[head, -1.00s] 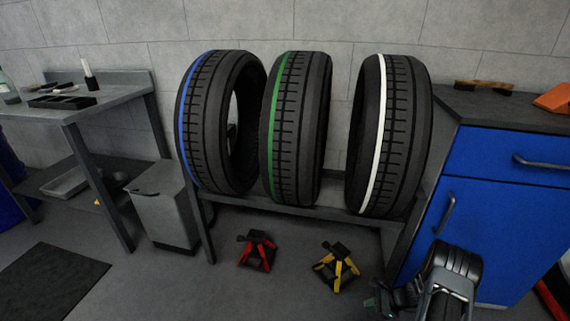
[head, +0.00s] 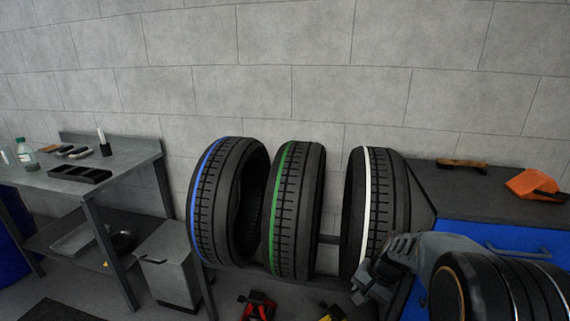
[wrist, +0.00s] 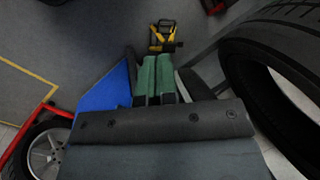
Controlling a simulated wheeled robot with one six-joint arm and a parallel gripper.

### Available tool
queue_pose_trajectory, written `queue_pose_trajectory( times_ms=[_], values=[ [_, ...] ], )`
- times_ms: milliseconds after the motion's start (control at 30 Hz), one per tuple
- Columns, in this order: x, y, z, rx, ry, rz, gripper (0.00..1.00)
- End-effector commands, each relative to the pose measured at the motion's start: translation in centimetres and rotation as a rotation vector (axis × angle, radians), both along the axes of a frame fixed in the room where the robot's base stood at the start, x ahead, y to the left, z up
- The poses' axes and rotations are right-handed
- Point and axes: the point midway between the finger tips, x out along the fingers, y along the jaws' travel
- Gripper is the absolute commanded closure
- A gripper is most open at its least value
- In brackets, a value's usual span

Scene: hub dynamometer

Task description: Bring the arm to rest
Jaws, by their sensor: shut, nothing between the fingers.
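My gripper (head: 370,284) is low at the right of the head view, in front of the lower part of the white-striped tyre (head: 369,205). The thick dark and grey links of my arm run from it to the lower right. In the wrist view my gripper (wrist: 156,62) shows two green-padded fingers side by side, shut with nothing between them. A tyre (wrist: 272,85) fills the right of that view, close beside the gripper. I cannot tell whether they touch.
Blue-striped (head: 215,205) and green-striped (head: 295,210) tyres stand on the rack. A blue cabinet (head: 470,238) is at the right. Below are red (head: 257,306) and yellow (head: 331,313) stands. A grey bin (head: 168,265) stands beside the left bench (head: 130,160).

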Motion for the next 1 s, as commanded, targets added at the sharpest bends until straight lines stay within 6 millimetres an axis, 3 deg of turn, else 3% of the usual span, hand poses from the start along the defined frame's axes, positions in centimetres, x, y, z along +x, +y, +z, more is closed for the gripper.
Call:
queue_pose_trajectory(
  times_ms=[33,100,233,400,600,1000],
  values=[
    [-1.4,1.0,5.8,-0.047,-0.046,0.077,1.0],
    [-3.3,1.9,10.1,-0.108,-0.098,0.175,1.0],
    [-6.7,3.1,16.4,-0.213,-0.186,0.333,1.0],
    [-10.0,3.7,21.5,-0.321,-0.274,0.481,1.0],
    [-12.0,3.9,24.1,-0.392,-0.33,0.568,1.0],
    [-12.5,3.9,24.3,-0.409,-0.344,0.59,1.0]
  ],
)
